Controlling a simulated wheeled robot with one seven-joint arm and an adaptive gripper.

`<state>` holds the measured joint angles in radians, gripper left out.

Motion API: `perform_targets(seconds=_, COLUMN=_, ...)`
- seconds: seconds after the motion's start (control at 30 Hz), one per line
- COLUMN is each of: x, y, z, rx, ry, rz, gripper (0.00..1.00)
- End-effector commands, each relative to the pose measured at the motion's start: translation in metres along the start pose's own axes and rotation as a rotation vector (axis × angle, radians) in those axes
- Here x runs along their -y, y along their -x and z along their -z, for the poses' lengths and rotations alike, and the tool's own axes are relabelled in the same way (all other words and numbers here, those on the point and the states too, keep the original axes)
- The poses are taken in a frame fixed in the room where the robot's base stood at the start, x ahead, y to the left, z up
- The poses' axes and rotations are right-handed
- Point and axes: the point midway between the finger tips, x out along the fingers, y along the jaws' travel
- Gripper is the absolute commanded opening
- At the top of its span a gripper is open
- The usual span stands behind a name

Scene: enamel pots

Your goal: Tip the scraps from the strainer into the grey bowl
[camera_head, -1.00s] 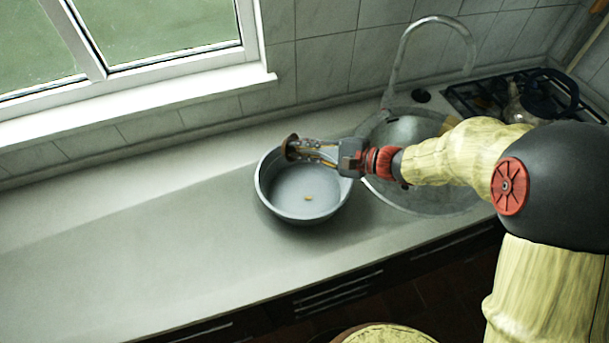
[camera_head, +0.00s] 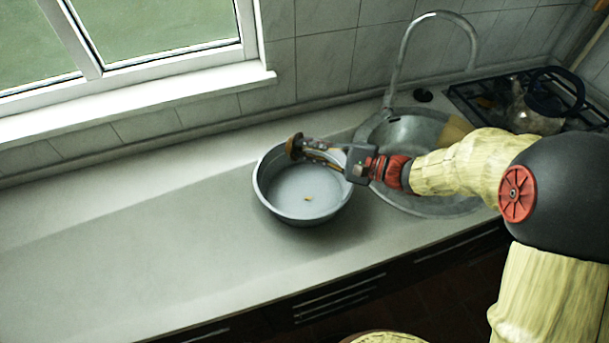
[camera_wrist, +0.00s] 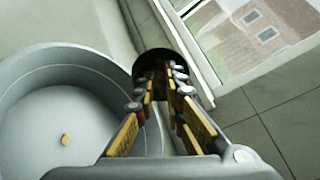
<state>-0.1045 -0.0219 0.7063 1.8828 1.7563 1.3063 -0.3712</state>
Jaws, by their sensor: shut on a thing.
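My gripper (camera_head: 303,149) reaches in from the right over the bowl's back rim. It is shut on the strainer (camera_head: 293,147), a small dark brown round piece at the fingertips. In the wrist view the strainer (camera_wrist: 152,56) is partly hidden behind the fingers; its contents cannot be made out.
The round metal sink (camera_head: 440,207) with its tall tap (camera_head: 398,62) is right of the bowl. A glass kettle (camera_head: 535,115) stands on the hob at far right. The window sill (camera_head: 140,100) runs behind. The counter left of the bowl is clear.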

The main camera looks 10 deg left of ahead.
Motion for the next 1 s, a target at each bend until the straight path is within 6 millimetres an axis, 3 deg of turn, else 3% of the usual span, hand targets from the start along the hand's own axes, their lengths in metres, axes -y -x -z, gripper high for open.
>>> perform_targets(seconds=1.0, x=-0.0043, y=0.0052, z=0.0034, rx=0.081, ry=0.001, rz=0.111, gripper=0.00)
